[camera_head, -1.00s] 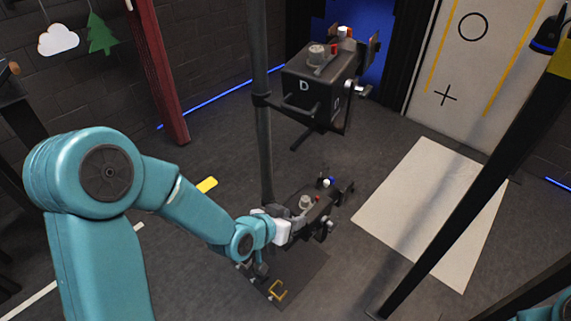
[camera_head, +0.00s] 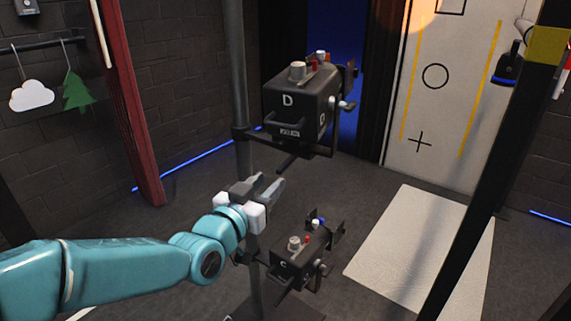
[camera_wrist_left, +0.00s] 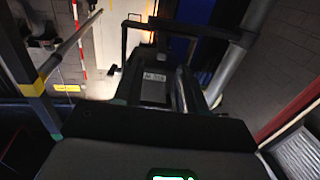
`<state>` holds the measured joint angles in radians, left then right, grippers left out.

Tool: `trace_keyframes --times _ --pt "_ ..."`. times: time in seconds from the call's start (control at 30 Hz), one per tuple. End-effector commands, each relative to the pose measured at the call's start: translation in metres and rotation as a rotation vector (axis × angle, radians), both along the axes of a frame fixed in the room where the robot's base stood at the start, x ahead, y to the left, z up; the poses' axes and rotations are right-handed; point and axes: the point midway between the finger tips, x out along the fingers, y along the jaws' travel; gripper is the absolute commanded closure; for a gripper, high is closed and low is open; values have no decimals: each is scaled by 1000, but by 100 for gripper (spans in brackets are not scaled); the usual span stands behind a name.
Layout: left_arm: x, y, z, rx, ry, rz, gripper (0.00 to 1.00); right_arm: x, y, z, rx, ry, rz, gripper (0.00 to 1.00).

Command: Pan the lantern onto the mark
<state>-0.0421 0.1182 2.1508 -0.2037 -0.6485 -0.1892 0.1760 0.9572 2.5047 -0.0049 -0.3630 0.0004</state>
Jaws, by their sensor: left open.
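The upper black lantern, marked D (camera_head: 300,105), hangs on a side arm of a vertical pole (camera_head: 240,100). The lower lantern (camera_head: 295,268) hangs below it on the same pole. A white panel (camera_head: 408,110) bears black outline marks: a circle (camera_head: 435,76), a cross (camera_head: 419,142) and a partly cut-off square at the top. A warm light patch (camera_head: 400,18) falls at the panel's upper left edge. My left gripper (camera_head: 268,188) is open and empty, below and left of lantern D. A dark lantern body (camera_wrist_left: 153,92) shows in the left wrist view. My right gripper is out of view.
A dark post with a yellow band (camera_head: 548,45) crosses the right side. A pale mat (camera_head: 425,245) lies on the floor. A red upright (camera_head: 130,110) stands at left, near a hanging cloud (camera_head: 32,94) and tree (camera_head: 76,92).

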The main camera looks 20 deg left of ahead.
Motion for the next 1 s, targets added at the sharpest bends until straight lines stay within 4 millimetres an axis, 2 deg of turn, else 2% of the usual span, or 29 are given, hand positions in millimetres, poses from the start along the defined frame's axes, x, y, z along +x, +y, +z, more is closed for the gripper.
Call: trace_keyframes --times 0.03,0.2,0.4,0.6,0.83,0.87,0.9,0.97,1.0 --pt "12 -2 1 0 2 -1 60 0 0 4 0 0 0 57" --pt "50 -8 1 0 1 1 60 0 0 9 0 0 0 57" --pt "80 -12 0 0 1 2 60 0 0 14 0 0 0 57" --pt "92 -14 0 0 0 2 60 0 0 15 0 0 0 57" --pt "93 -14 -1 0 1 2 60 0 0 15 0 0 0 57" --pt "93 -14 -1 0 1 2 66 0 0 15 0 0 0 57" --pt "93 -14 -1 0 1 2 79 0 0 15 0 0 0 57" --pt "93 -14 -1 0 0 2 99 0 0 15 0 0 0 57" --pt "92 -14 0 0 0 2 100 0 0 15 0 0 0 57"
